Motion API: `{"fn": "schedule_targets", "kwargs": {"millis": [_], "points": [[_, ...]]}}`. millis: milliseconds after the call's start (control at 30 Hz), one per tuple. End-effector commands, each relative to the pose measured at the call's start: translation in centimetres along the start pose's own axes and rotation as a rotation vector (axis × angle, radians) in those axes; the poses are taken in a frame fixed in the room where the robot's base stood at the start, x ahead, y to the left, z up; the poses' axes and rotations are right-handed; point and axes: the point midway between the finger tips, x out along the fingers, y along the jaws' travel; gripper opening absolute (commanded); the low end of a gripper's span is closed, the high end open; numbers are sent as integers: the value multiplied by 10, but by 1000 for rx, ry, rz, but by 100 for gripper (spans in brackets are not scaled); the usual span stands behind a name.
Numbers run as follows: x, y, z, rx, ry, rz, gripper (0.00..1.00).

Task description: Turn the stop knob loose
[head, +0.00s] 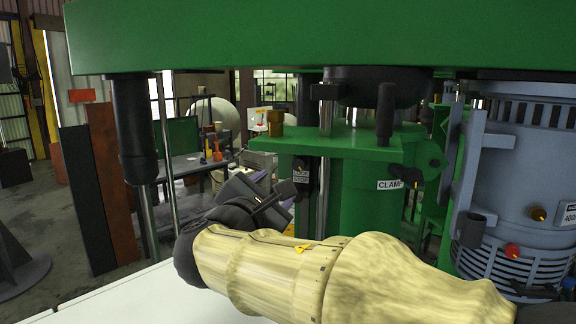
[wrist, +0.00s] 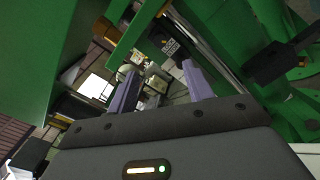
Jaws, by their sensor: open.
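A brass-coloured knob (head: 275,122) stands upright on the left end of the green clamp bracket (head: 345,139). I cannot tell for sure that it is the stop knob. Brass also shows at the upper left of the wrist view (wrist: 103,28). A small dark label plate (head: 300,174) sits below the bracket; a plate with partly readable text shows in the wrist view (wrist: 170,46).
A black block on a rod (wrist: 270,63) is close at the right of the wrist view. The green beam (head: 320,40) spans overhead, with a black column (head: 133,130) at left. The grey motor (head: 520,160) stands right, with a red knob (head: 512,250).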

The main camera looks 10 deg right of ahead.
Motion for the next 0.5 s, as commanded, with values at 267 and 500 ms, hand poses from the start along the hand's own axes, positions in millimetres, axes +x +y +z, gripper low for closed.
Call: {"fn": "schedule_targets", "kwargs": {"millis": [267, 500], "points": [[49, 2, 2, -1, 1, -2, 51], [92, 1, 2, -2, 0, -3, 51]]}}
